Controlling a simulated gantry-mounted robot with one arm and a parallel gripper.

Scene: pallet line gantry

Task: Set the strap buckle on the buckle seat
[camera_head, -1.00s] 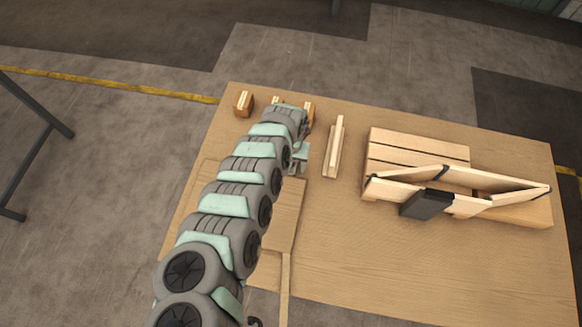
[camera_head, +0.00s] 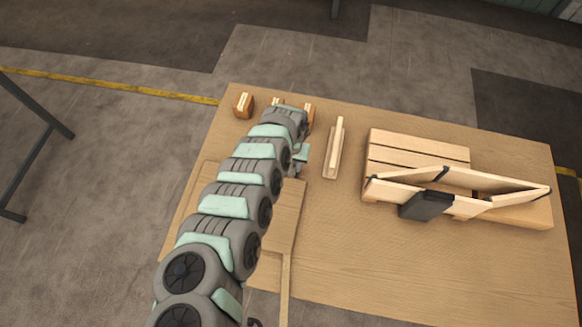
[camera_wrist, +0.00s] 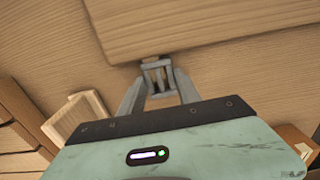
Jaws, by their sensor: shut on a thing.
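In the wrist view my gripper (camera_wrist: 157,66) is shut on the strap buckle (camera_wrist: 158,78), a small grey frame-like piece between the fingertips. It is close to the edge of a flat wooden board (camera_wrist: 200,20); I cannot tell whether they touch. In the head view this board (camera_head: 285,215) lies on the table left of centre, partly under my arm, with a narrow strip running towards the near edge. My gripper (camera_head: 300,170) is over its far right corner there, and the buckle cannot be made out. I cannot tell for certain which piece is the buckle seat.
A wooden piece with an upright slat (camera_head: 334,150) stands right of my gripper. Further right are a pallet (camera_head: 415,150), a folded wooden collar (camera_head: 490,180) and a black box (camera_head: 427,205). Small wooden blocks (camera_head: 243,104) stand at the far left edge. The front right table (camera_head: 430,270) is clear.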

